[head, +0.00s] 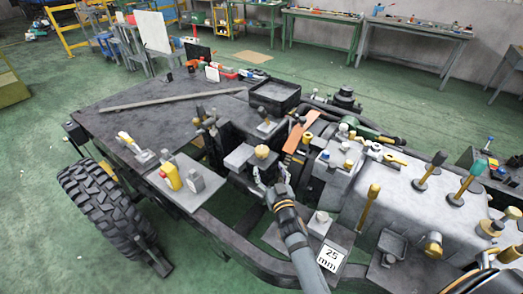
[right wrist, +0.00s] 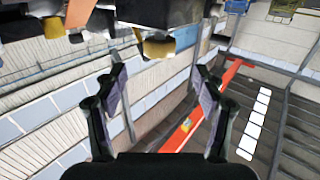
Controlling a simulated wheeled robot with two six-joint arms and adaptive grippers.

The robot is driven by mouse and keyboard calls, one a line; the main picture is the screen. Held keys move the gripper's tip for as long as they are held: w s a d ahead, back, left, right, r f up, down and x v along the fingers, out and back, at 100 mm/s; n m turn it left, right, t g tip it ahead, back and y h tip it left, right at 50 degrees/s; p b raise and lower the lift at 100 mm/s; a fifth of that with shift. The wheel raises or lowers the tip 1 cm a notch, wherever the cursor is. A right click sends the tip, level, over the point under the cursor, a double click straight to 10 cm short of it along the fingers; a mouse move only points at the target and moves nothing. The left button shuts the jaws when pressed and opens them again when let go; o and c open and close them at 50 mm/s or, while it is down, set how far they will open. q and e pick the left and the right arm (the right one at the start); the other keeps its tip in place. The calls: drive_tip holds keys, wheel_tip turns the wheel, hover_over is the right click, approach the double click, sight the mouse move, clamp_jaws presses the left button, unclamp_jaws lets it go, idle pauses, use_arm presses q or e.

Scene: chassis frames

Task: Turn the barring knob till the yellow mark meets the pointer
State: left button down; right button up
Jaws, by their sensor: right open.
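A yellow-topped knob (head: 262,152), which looks like the barring knob, stands beside a grey block near the middle of the chassis. In the right wrist view, a brass-yellow part (right wrist: 158,47) under a dark block shows just beyond the fingertips; it may be the same knob. My right gripper (head: 270,180) is just below the knob in the head view. Its two fingers (right wrist: 160,78) are apart with nothing between them, also in the wrist view. I cannot make out the yellow mark or the pointer. My left gripper is not in view.
A plate with a yellow and a grey block (head: 182,202) lies left of my gripper. An orange strip (head: 296,136) and a black tray (head: 274,94) are behind it. Upright levers (head: 368,207) and a "25 mm" card (head: 331,259) are to the right. A tyre (head: 105,210) is left.

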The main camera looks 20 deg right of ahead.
sight(264, 157)
drive_tip(key=w, duration=0.3)
drive_tip(key=w+b, duration=0.1)
drive_tip(key=w, duration=0.2)
drive_tip(key=shift+d+f, duration=0.1)
drive_tip(key=shift+f, duration=0.1)
drive_tip(key=shift+w+d+r+b, duration=0.1)
drive_tip(key=shift+w+b, duration=0.25)
drive_tip(key=shift+w, duration=1.6)
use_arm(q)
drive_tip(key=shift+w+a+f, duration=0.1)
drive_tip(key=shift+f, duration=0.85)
